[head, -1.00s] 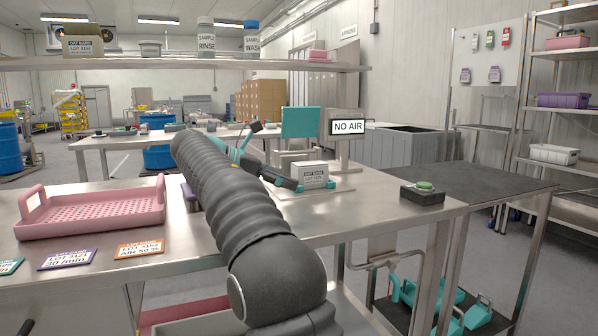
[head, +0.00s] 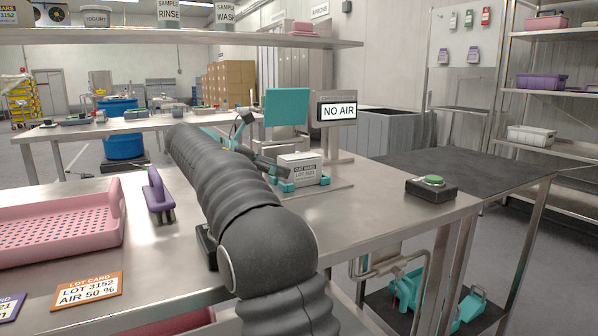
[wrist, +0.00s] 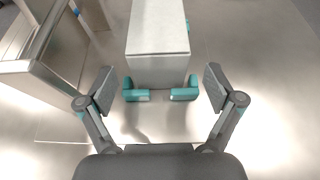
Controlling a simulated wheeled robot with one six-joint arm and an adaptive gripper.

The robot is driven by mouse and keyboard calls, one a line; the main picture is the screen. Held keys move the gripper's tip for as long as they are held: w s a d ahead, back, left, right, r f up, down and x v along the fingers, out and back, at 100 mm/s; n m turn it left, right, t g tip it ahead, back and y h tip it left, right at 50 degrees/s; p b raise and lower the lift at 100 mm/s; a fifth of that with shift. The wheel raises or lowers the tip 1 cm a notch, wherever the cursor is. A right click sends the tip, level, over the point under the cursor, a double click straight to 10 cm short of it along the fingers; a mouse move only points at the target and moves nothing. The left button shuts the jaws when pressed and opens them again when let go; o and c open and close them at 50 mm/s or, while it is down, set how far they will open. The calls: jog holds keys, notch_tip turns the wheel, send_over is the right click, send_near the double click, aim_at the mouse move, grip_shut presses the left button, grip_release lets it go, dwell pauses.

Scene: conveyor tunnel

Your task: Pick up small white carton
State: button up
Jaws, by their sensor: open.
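The small white carton (head: 302,170) stands on the steel table in the head view, held between low teal corner stops below the NO AIR sign. In the wrist view the carton (wrist: 158,38) lies straight ahead at the top, its near end close to two teal stops (wrist: 160,95). My gripper (wrist: 160,88) is open and empty, one finger to each side of the carton's line, short of its near end. In the head view my gripper (head: 262,160) is partly hidden behind my arm, just left of the carton.
A NO AIR sign (head: 338,111) and teal panel (head: 287,107) rise behind the carton. A green button box (head: 432,188) stands to the right. A pink tray (head: 60,225), a purple handled tool (head: 158,195) and lot cards (head: 88,291) lie left. A steel frame (wrist: 50,50) is left in the wrist view.

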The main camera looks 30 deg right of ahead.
aim_at(298, 173)
jog(key=shift+b+x, duration=0.35)
jog(key=shift+x, duration=3.05)
jog(key=shift+w, duration=0.1)
jog(key=c, duration=1.3)
